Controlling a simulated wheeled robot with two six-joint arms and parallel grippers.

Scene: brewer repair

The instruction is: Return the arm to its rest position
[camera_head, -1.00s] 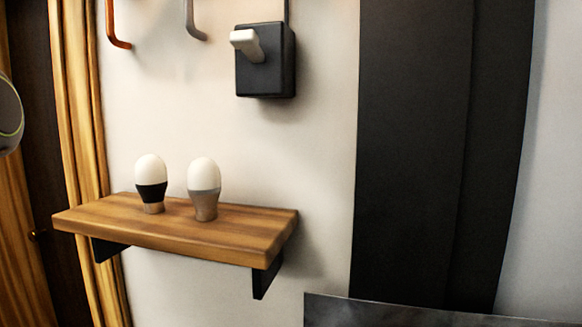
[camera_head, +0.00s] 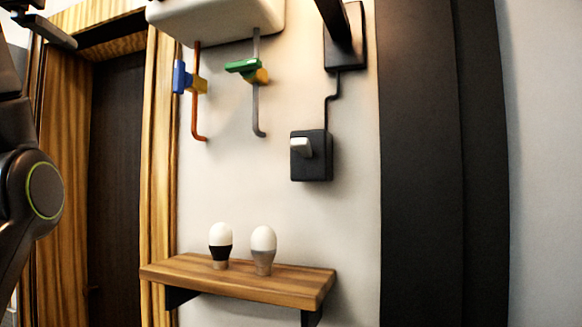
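My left arm (camera_head: 40,190) stands at the left edge, dark with a green ring at a joint. A dark tapered part (camera_head: 45,30) at the upper left seems to be the end of this arm. It is cut off, and I cannot make out two fingers or anything held. It is apart from the wall fittings. My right arm and gripper are not in view.
A wooden shelf (camera_head: 240,281) holds two white-topped bulbs (camera_head: 220,236) (camera_head: 263,240). Above are an orange pipe (camera_head: 195,115) with a blue-handled valve (camera_head: 180,77), a grey pipe (camera_head: 256,110) with a green-handled valve (camera_head: 242,65), and a black switch box (camera_head: 318,160).

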